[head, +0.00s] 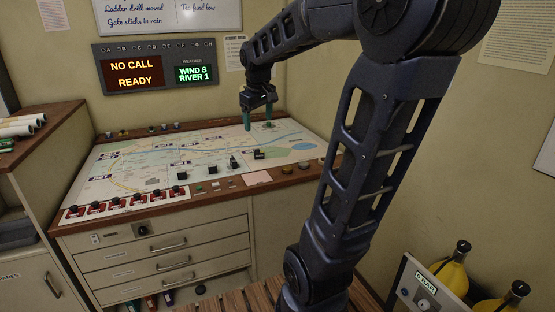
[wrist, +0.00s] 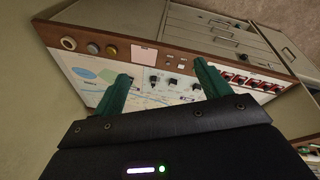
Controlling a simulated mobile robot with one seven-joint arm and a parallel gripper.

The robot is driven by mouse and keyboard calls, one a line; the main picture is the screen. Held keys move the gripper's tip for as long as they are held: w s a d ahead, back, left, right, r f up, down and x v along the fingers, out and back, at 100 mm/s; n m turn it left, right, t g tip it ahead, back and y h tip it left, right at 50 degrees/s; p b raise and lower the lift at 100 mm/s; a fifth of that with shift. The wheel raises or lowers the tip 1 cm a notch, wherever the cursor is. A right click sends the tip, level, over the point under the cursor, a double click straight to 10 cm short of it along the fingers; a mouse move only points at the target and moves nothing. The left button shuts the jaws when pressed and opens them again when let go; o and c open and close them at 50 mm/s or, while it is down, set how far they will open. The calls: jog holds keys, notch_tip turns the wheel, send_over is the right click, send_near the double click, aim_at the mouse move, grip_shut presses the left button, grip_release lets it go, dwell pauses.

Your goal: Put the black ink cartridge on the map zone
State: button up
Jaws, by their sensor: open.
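The map (head: 130,165) covers the sloping console top, with printed coloured zones and a blue river; it also shows in the wrist view (wrist: 88,88). A small black block (head: 259,155) lies right of the map's middle and may be the ink cartridge. Other small dark pieces stand left of it, one near the middle (head: 233,162) and one near the front edge (head: 182,176), so I cannot tell surely which is the cartridge. My gripper (head: 258,120) has teal fingers, open and empty, over the far right part of the map, behind the black block.
Red switches (head: 115,204) line the front left edge. A pink card (head: 257,178) and round buttons (head: 287,169) sit along the front right. The lit display panel (head: 155,68) hangs on the wall behind. Yellow bottles (head: 455,272) stand at lower right.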

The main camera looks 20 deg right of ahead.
jog(key=s+f+m, duration=0.2)
jog(key=s+f, duration=0.1)
jog(key=s, duration=0.6)
jog(key=s+f+m+t, duration=0.1)
jog(key=s+f+m, duration=0.1)
jog(key=s, duration=0.7)
jog(key=shift+a+f+m+y, duration=0.35)
jog(key=shift+f+m+y, duration=0.05)
jog(key=shift+f, duration=0.4)
